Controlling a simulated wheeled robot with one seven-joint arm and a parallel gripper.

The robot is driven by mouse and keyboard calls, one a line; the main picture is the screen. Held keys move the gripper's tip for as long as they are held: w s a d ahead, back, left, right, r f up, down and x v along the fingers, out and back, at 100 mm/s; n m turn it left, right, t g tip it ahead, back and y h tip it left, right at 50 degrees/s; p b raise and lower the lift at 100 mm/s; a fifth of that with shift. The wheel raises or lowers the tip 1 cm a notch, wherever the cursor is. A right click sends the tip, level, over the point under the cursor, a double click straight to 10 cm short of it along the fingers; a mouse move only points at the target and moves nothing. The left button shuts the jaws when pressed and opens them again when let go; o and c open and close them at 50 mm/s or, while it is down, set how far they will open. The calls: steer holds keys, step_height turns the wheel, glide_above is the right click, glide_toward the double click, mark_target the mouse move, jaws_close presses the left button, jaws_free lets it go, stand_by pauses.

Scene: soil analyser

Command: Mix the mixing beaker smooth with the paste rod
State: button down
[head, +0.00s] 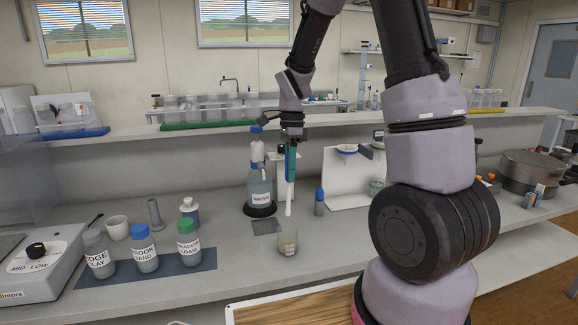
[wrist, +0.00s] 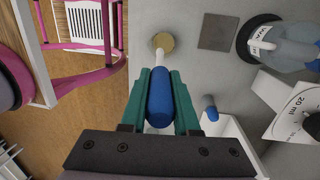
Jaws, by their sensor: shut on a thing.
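The mixing beaker (head: 287,245) is a small clear vessel with pale tan contents, standing on the bench near its front edge. It also shows in the wrist view (wrist: 163,41). My gripper (head: 290,165) points down above the beaker. Its teal fingers are shut on the blue handle (wrist: 160,97) of the paste rod. The rod's white shaft (head: 289,195) hangs upright below the fingers. In the head view the shaft's tip ends just above the beaker's rim. In the wrist view the tip overlaps the beaker. The contents' smoothness cannot be told.
A water bottle (head: 259,190) and a dark square pad (head: 265,227) stand close behind-left of the beaker. A small blue-capped item (head: 319,203) is at right. Labelled soil jars (head: 145,250) stand on a dark mat (head: 200,262) at left. Bare bench lies between mat and beaker.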

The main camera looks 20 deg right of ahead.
mark_target(289, 204)
steer(key=f, duration=0.3)
steer(key=shift+w+d+f, duration=0.1)
steer(key=shift+w+d, duration=0.1)
steer(key=shift+w, duration=0.1)
steer(key=shift+s+a+f, duration=0.1)
steer(key=shift+s+f, duration=0.05)
steer(key=shift+f, duration=1.1)
steer(key=shift+s+a+f, duration=0.15)
steer(key=shift+f, duration=1.05)
steer(key=shift+s+a+f, duration=0.1)
steer(key=shift+s+f, duration=0.05)
steer(key=shift+f, duration=1.1)
